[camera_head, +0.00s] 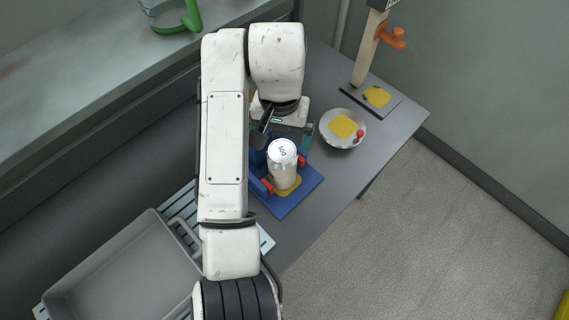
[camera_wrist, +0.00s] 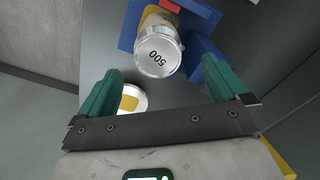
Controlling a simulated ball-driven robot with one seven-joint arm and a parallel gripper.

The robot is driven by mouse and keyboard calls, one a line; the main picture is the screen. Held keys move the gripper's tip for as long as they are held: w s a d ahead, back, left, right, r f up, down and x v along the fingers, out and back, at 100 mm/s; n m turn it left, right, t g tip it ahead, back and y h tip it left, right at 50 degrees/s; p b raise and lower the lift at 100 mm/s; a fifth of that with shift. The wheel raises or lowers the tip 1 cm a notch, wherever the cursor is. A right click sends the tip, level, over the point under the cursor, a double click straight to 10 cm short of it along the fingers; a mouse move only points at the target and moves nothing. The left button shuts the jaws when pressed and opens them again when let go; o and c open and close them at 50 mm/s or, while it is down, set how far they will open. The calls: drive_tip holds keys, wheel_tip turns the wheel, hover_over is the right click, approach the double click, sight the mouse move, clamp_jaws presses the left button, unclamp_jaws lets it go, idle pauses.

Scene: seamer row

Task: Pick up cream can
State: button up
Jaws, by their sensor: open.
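The cream can (camera_head: 282,166) stands upright on a blue base (camera_head: 299,204) with red parts beside it. Its silver lid carries a dark "500" mark. In the wrist view the can (camera_wrist: 160,50) shows beyond the fingertips, near the top middle. My gripper (camera_head: 287,137) is just behind the can in the head view. In the wrist view its two green fingers (camera_wrist: 172,80) are spread wide with nothing between them. The can looks apart from both fingers. Part of the blue base is hidden by my arm and gripper.
A white bowl (camera_head: 332,138) with a yellow patch and red bits stands right of the gripper. An upright wooden post (camera_head: 366,62) with an orange handle stands behind it. A grey tray (camera_head: 116,270) lies at lower left. A green-handled jug (camera_head: 164,14) is at the top left.

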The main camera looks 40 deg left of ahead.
sight(283, 177)
wheel_tip(283, 177, down, 2)
drive_tip(key=shift+d+f+b, duration=0.1)
drive_tip(key=shift+d+b, duration=0.05)
drive_tip(key=shift+b, duration=0.2)
drive_tip(key=shift+f+p, duration=1)
drive_tip(key=shift+f, duration=2.8)
drive_tip(key=c, duration=1.5)
drive_tip(key=shift+r, duration=0.1)
drive_tip(key=shift+c, duration=0.7)
